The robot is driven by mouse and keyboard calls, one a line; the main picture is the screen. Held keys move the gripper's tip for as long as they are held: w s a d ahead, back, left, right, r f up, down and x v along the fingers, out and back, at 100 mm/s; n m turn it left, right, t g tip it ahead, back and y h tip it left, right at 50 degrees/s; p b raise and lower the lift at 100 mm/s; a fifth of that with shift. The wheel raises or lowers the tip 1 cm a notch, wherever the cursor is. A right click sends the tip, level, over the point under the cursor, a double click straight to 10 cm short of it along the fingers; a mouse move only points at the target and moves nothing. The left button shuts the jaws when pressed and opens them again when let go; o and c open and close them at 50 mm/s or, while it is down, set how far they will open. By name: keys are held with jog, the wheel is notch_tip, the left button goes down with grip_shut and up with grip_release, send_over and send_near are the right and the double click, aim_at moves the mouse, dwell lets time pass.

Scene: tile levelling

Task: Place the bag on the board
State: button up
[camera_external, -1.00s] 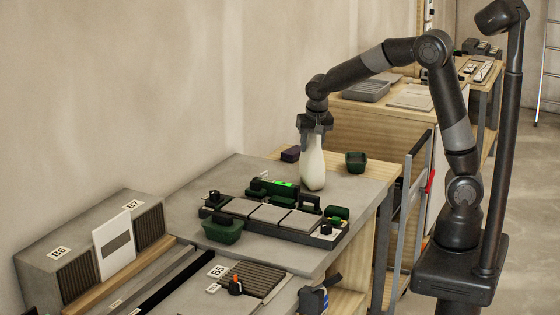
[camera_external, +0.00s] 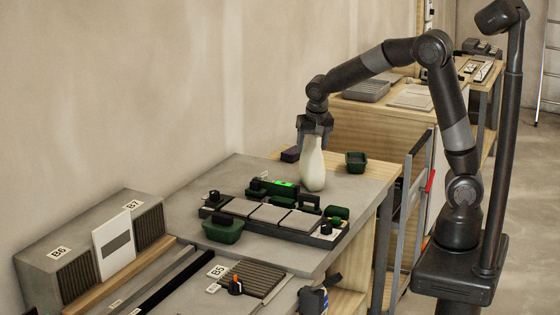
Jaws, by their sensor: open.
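A pale cream bag (camera_external: 313,170) with a narrow neck stands upright on the grey worktop board (camera_external: 362,192), near its far end. It is behind the dark tray with several grey tiles (camera_external: 270,214). My gripper (camera_external: 313,141) points down over the bag, with its fingers on either side of the neck. The gripper is open, and the bag's top is partly hidden by it. I cannot tell whether a finger touches the bag.
A green box (camera_external: 356,162) stands right of the bag, and a dark block (camera_external: 290,154) lies to its left. A green bin (camera_external: 223,230) sits by the tray's near left end. A green-lit level (camera_external: 274,186) lies along the tray.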

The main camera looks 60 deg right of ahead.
jog(key=v, duration=1)
jog(key=shift+r, duration=0.4)
jog(key=shift+s+a+r, duration=0.15)
jog(key=shift+s+r, duration=0.2)
jog(key=shift+r, duration=0.2)
jog(key=s+a+f+n+t+y, duration=0.1)
jog(key=s+n, duration=0.3)
jog(key=s, duration=0.9)
jog(key=s+a+f+n+t+y, duration=0.1)
jog(key=s+n, duration=0.4)
jog(key=s, duration=0.7)
jog(key=shift+s+a+f+t, duration=0.15)
jog(key=shift+s+a+t, duration=0.2)
jog(key=shift+a+t, duration=0.3)
